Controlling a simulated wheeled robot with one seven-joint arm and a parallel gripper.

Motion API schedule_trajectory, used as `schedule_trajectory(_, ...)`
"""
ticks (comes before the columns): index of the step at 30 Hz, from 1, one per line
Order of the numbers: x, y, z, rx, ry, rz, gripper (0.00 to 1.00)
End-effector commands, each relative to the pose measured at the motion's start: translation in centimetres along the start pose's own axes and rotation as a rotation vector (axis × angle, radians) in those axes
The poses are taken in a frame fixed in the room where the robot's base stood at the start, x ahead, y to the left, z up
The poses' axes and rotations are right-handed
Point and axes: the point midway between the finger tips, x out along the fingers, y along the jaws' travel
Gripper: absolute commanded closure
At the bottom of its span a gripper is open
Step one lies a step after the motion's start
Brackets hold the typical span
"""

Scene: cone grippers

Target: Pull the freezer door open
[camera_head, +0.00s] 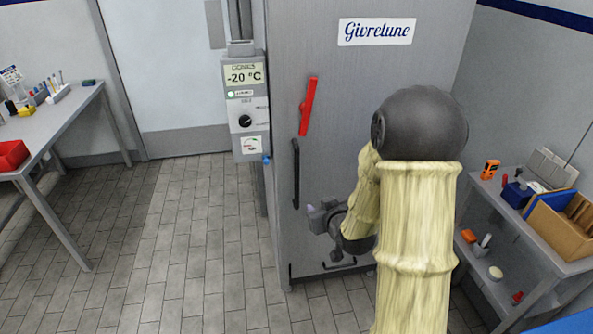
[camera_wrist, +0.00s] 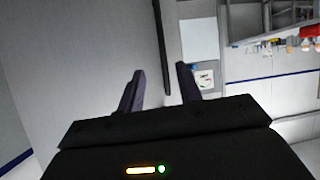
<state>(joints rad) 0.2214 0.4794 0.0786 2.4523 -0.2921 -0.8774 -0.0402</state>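The freezer door (camera_head: 345,140) is a tall grey panel with a "Givrelune" label, and it looks shut. A long black vertical handle (camera_head: 295,172) is near its left edge, below a red bar (camera_head: 308,106). My gripper (camera_head: 311,209) is beside the door, low and to the right of the black handle. In the wrist view my gripper (camera_wrist: 160,69) is open, its two dark fingers apart. The black handle (camera_wrist: 162,40) shows ahead, its end in line with the gap between the fingers. I see no contact. My arm hides the door's right part.
A control box (camera_head: 247,105) reading -20 °C is left of the door. A bench (camera_head: 60,125) with a red bin (camera_head: 12,155) stands at the left. A shelf cart (camera_head: 535,235) with boxes is at the right. The tiled floor (camera_head: 180,240) left of the freezer is clear.

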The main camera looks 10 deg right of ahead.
Motion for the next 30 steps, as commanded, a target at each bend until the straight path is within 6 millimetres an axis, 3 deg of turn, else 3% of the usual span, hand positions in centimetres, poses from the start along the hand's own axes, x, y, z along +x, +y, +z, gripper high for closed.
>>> schedule_trajectory(5, 2.5, 0.6, 0.1, 0.015, 0.227, -0.032, 0.65)
schedule_trajectory(12, 3.0, 1.3, -0.6, 0.046, 0.453, -0.056, 0.65)
schedule_trajectory(25, 2.8, 1.8, -0.9, 0.051, 0.484, -0.051, 0.65)
schedule_trajectory(30, 3.7, 1.8, -1.5, 0.05, 0.484, -0.051, 0.65)
